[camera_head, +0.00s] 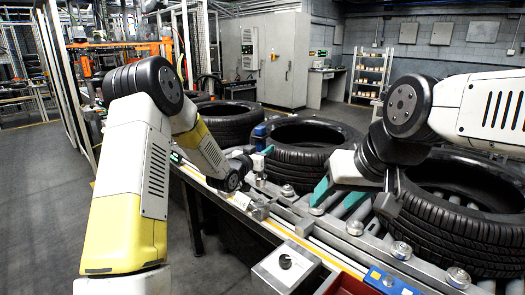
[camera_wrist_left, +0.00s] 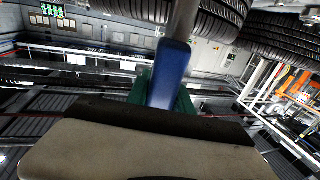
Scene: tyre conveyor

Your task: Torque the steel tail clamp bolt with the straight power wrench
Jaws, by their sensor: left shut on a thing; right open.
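My left gripper (camera_head: 262,150) is shut on a blue tool, likely the straight power wrench (camera_head: 259,133), above the conveyor's near edge at the left. In the left wrist view the blue wrench body (camera_wrist_left: 170,72) sits between teal fingers, with a grey shaft (camera_wrist_left: 184,20) running up from it. My right gripper (camera_head: 342,192) is open and empty over the rollers, beside the front right tyre. Several round steel bolt heads (camera_head: 355,228) line the conveyor's near side. I cannot tell which is the tail clamp bolt.
Large black tyres lie on the conveyor, one in the middle (camera_head: 290,158) and one at the right (camera_head: 450,228). In front are a white box with a dial (camera_head: 287,266), a red tray (camera_head: 343,286) and a blue block (camera_head: 390,284). Grey floor is free at the left.

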